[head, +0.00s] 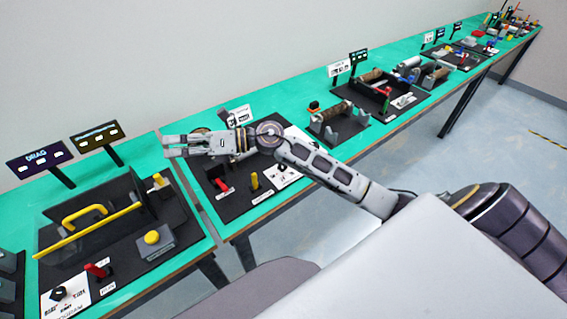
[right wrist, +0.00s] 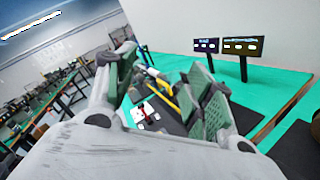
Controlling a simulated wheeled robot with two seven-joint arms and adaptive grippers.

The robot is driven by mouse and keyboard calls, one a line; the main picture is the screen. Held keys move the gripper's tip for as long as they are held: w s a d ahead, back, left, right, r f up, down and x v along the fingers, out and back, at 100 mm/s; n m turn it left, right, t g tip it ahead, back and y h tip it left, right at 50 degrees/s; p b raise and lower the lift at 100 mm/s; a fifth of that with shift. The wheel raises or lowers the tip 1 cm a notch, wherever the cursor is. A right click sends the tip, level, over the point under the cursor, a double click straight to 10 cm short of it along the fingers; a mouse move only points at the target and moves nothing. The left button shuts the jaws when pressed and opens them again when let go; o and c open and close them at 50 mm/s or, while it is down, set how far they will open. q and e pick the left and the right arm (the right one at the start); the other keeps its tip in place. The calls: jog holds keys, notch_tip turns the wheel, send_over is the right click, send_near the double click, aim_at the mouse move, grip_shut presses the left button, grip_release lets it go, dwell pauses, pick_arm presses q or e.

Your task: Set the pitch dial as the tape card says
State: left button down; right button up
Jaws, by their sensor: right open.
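My right gripper (head: 173,147) is open and empty, held above the dark board (head: 236,208) of the middle station. A small white card (head: 239,115) stands behind it; its print is too small to read. A white plate with dark marks (head: 287,175) lies at this board's right side, partly hidden by my right arm. I cannot tell whether the pitch dial is there. In the right wrist view the open fingers (right wrist: 160,88) frame a dark board with a white plate (right wrist: 145,113). My left gripper is not in view.
A red lever (head: 223,185) and a yellow post (head: 255,181) rise from the middle board. More stations line the green table rightward.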

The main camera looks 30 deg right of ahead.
jog(key=d+f+n+g+h, duration=0.5)
jog(key=d+f+n+h, duration=0.2)
jog(key=d+f+h, duration=0.35)
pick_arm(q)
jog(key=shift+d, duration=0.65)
pick_arm(e)
jog(key=d+g+h, duration=0.2)
jog(key=d+h, duration=0.4)
jog(key=d, duration=1.4)
jog(key=shift+w+f+h, duration=0.3)
jog(key=shift+f+h, duration=0.05)
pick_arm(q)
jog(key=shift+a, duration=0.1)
pick_arm(e)
jog(key=shift+f, duration=0.1)
